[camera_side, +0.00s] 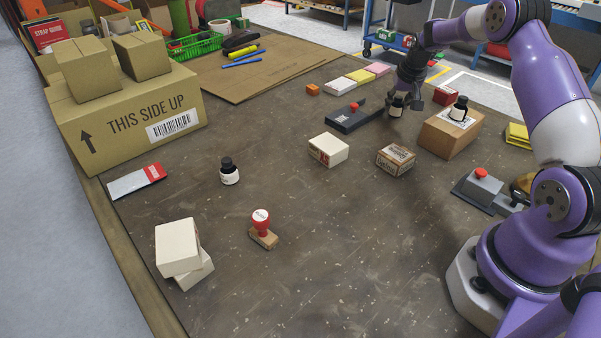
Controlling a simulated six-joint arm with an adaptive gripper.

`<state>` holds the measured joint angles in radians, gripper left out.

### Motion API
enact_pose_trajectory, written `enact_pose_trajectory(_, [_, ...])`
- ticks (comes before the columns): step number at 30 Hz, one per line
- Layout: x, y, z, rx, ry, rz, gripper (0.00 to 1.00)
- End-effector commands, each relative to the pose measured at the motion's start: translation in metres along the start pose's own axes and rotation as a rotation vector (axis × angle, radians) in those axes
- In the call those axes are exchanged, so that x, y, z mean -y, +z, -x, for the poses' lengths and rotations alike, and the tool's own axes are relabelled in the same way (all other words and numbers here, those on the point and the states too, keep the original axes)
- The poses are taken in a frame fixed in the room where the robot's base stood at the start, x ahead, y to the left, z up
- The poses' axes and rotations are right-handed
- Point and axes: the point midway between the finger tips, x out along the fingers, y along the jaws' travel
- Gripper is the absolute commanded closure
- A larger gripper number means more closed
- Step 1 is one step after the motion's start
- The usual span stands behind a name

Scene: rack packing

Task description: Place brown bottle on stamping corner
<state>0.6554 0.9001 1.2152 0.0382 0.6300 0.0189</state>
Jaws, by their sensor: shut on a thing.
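My gripper (397,97) is at the far right part of the table, left of a brown cardboard box. It is shut on a small dark bottle (396,105) with a pale label, held roughly upright. Whether its base touches the table is hard to tell. Another dark bottle with a white label (229,173) stands upright at the left middle of the table. A third dark bottle (459,110) stands on the brown cardboard box (439,138). The bottles look near-black at this size. A red-handled stamp (262,226) stands on a wooden block at the front middle.
White boxes (178,247) lie stacked at the front left. A white box (328,149) and a brown box (396,159) sit mid-table. A dark device with a red knob (353,116) lies left of my gripper. A large carton (130,120) stands back left.

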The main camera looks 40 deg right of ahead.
Motion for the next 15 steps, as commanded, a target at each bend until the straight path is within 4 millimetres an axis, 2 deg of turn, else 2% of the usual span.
enact_pose_trajectory(6, [0.0001,0.0013,-0.0029,0.001,0.0,0.0,0.99])
enact_pose_trajectory(7, [0.0002,0.0013,-0.0029,0.0,0.0,0.0,0.48])
enact_pose_trajectory(8, [0.0002,0.0012,-0.0028,0.0,0.0,0.0,0.33])
enact_pose_trajectory(9, [0.0002,0.0012,-0.0027,0.0,0.0,0.0,0.29])
enact_pose_trajectory(15, [0.0002,0.0011,-0.0025,0.0,0.0,0.0,0.29])
